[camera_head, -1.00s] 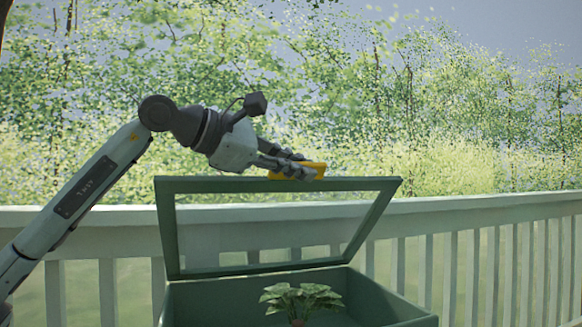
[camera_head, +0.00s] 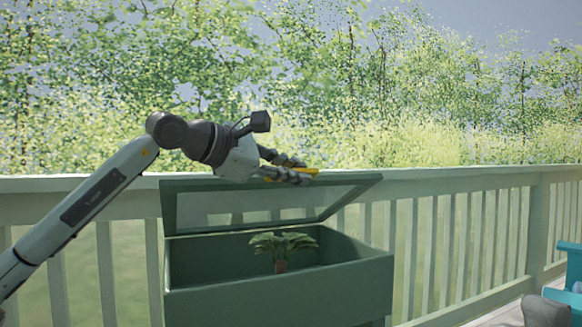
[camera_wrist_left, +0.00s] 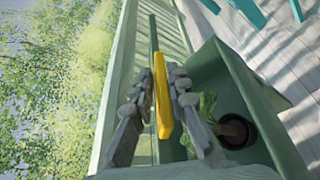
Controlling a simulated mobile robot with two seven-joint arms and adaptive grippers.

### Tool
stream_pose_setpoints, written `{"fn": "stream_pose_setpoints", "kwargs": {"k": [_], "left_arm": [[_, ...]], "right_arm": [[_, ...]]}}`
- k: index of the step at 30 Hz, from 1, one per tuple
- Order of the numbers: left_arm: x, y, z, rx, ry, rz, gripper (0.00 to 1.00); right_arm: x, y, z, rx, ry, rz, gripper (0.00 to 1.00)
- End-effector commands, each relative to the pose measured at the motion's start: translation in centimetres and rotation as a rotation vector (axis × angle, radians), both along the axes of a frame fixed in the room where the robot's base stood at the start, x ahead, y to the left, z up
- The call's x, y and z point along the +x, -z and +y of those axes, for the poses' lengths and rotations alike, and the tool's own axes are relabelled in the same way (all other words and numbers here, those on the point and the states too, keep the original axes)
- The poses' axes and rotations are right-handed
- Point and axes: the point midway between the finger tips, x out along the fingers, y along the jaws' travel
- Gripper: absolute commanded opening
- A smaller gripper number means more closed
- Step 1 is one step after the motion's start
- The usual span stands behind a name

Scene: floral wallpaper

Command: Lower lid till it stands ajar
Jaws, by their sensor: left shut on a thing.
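A green planter box (camera_head: 280,298) stands in the middle of the head view. Its hinged lid, a green frame (camera_head: 210,185) around a clear pane, is raised and slanted, with a wide gap above the front wall. My left gripper (camera_head: 301,174) is shut on the yellow handle (camera_head: 310,171) at the lid's upper edge. In the left wrist view the two fingers (camera_wrist_left: 161,92) press on either side of the yellow handle (camera_wrist_left: 160,70). The lid shows there nearly edge-on. My right gripper is out of view.
A leafy potted plant (camera_head: 284,243) stands inside the box, below the lid; its pot also shows in the left wrist view (camera_wrist_left: 235,132). A pale green railing (camera_head: 450,235) runs behind the box. Teal furniture (camera_head: 570,285) and a grey object (camera_head: 545,310) are at lower right.

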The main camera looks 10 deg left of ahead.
Motion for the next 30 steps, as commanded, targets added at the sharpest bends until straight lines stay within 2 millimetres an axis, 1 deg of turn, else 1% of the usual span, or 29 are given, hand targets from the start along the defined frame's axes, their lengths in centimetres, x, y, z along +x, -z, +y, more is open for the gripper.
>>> {"fn": "stream_pose_setpoints", "kwargs": {"k": [1, 10, 11, 14, 15, 25, 28, 30], "left_arm": [[0.1, 0.4, 0.0, -0.001, -0.001, 0.012, 0.0], [0.1, 0.5, 0.0, 0.0, -0.001, 0.013, 0.0], [0.1, 0.5, 0.0, 0.0, -0.001, 0.013, 0.17], [0.1, 0.4, 0.0, 0.0, -0.002, 0.011, 0.29], [0.1, 0.4, 0.0, 0.0, -0.001, 0.01, 0.31], [-0.2, 0.1, 0.3, 0.0, -0.002, 0.004, 0.31], [-0.9, -0.3, 1.0, -0.001, -0.003, 0.002, 0.31], [-1.9, -0.6, 1.8, 0.0, -0.003, 0.002, 0.31]], "right_arm": [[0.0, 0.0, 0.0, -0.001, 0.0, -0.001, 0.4], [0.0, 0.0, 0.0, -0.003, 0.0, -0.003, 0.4], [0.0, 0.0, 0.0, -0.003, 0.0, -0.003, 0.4], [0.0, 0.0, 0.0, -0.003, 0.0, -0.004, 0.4], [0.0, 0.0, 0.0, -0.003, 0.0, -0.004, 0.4], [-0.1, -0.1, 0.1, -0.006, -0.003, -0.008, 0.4], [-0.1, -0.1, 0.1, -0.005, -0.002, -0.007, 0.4], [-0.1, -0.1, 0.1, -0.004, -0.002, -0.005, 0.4]]}}
